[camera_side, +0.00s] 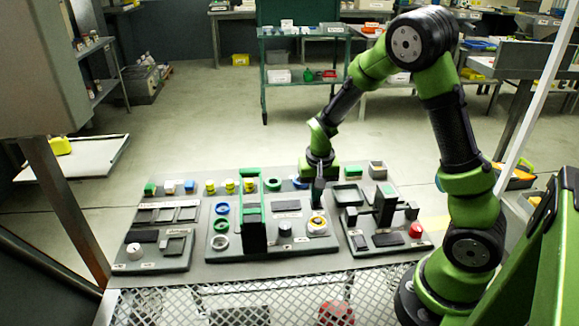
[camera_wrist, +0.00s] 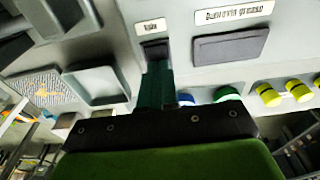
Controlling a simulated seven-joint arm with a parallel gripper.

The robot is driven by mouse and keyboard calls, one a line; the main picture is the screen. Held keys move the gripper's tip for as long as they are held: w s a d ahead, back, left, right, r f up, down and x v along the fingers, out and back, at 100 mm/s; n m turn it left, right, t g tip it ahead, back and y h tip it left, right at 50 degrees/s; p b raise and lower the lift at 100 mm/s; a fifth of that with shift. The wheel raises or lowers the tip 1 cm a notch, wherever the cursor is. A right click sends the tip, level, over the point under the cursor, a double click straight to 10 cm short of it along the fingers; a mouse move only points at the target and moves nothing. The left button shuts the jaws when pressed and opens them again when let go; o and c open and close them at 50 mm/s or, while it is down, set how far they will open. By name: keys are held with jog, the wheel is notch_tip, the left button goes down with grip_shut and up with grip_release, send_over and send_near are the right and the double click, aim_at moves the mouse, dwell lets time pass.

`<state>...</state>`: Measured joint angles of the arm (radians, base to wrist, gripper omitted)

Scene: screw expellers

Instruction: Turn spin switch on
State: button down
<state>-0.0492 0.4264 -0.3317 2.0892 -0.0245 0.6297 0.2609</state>
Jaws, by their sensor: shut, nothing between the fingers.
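A small dark switch (camera_wrist: 155,50) shows in the wrist view under a white label (camera_wrist: 150,27) too blurred to read for certain. It looks like the spin switch. My gripper (camera_wrist: 156,78) is shut and empty, its dark green fingers pointing at the switch. The fingertips are right at or just above its near edge; I cannot tell whether they touch. In the side view my gripper (camera_side: 318,201) points down over the middle panel, just behind a round knob with a yellow ring (camera_side: 316,224). The switch is hidden or too small to make out there.
A dark plate (camera_wrist: 230,46) lies beside the switch. A shallow tray (camera_wrist: 97,85) is on its other side. Yellow knobs (camera_side: 229,187) line the back row. A tall green and black lever block (camera_side: 253,222) stands left of my gripper, and a black post (camera_side: 384,207) stands right.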

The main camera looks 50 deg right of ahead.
jog(key=shift+s+a, duration=0.35)
jog(key=shift+r, duration=0.2)
jog(key=shift+r, duration=0.25)
notch_tip(320, 180, up, 13)
jog(key=s+a, duration=0.1)
jog(key=shift+r, duration=0.1)
jog(key=shift+w+d, duration=0.4)
jog(key=shift+w, duration=0.05)
